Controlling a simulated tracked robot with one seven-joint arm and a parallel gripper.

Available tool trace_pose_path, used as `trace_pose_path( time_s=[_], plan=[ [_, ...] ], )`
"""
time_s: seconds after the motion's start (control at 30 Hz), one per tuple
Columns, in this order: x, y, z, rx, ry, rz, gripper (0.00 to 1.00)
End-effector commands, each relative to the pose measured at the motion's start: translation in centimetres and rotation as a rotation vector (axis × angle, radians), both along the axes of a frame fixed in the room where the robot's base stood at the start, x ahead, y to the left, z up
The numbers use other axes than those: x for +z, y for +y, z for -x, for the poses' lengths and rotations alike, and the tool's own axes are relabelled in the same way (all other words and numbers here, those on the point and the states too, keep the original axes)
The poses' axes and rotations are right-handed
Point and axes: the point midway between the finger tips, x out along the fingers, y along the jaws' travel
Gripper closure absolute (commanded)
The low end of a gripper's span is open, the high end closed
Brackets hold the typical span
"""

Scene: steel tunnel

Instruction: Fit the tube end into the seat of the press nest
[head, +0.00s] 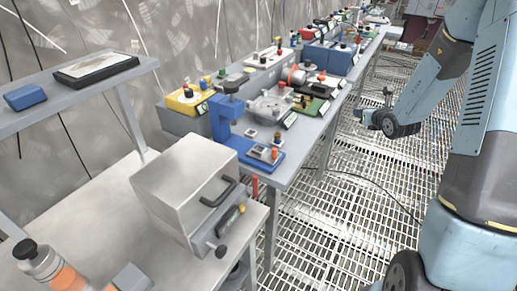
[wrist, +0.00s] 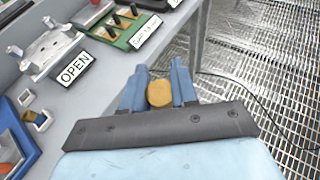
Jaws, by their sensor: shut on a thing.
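My gripper (wrist: 158,90) shows in the wrist view with its two blue fingers shut on a tan-orange round piece, which looks like the tube (wrist: 159,94) seen end on. The tube is held off the bench, over the grated floor beside the bench edge. In the head view a blue press (head: 225,118) stands on the bench, with small square blocks on its blue base (head: 270,164). I cannot tell which block is the nest seat. In the wrist view part of this blue base (wrist: 12,125) shows at the left edge, apart from my gripper.
A green board (wrist: 122,28) lies farther along. In the head view a grey box with a handle (head: 185,180) stands in front. The floor grating (head: 345,200) is mostly clear.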

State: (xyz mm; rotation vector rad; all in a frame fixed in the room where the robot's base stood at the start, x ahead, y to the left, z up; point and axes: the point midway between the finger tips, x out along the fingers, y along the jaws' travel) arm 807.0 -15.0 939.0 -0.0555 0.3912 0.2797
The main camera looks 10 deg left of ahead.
Motion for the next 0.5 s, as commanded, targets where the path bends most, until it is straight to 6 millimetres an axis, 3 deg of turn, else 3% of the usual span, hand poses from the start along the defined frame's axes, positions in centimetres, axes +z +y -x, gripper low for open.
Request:
trace_pose_path(
  time_s=[0.33,0.43,0.5],
  plan=[
    [0.1,1.8,0.1,0.032,0.000,0.000,1.00],
    [0.6,3.9,0.5,0.089,-0.002,-0.001,1.00],
    [1.1,6.2,1.1,0.157,-0.002,0.000,1.00]
  ],
)
